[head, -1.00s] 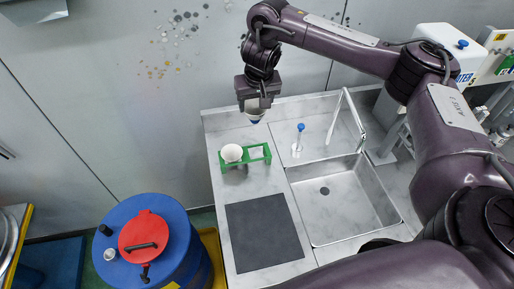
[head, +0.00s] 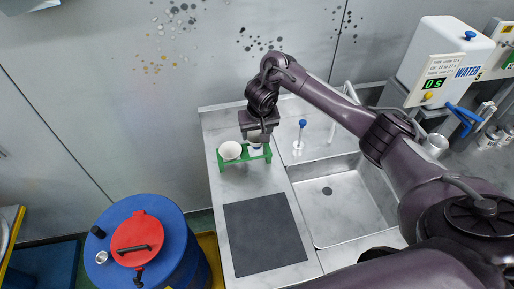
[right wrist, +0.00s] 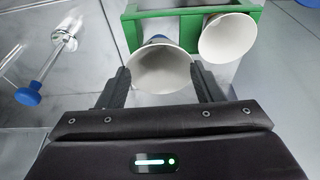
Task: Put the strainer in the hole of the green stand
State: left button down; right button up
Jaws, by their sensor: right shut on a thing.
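The green stand (head: 262,160) sits on the worktop left of the sink, and it shows at the top of the right wrist view (right wrist: 180,13). My right gripper (head: 257,141) is over its right part. It is shut on the strainer (right wrist: 162,70), a white cone with a bit of blue at its lower end, held mouth toward the camera. The strainer shows only partly in the head view (head: 254,149). I cannot tell whether its tip is inside the hole. A second white cone (head: 230,151) sits in the stand's left part. My left gripper is not in view.
The sink (head: 345,205) is right of the stand, with a blue-topped tap (head: 302,125) behind it. A dark mat (head: 264,233) lies in front of the stand. A blue drum (head: 150,225) with a red lid stands at left.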

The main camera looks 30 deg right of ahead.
aim_at(257, 149)
notch_tip(257, 149, down, 4)
jog(key=shift+s+r, duration=0.1)
jog(key=shift+f, duration=0.4)
jog(key=shift+f, duration=0.3)
jog(key=o, duration=0.7)
jog(key=shift+c, duration=0.2)
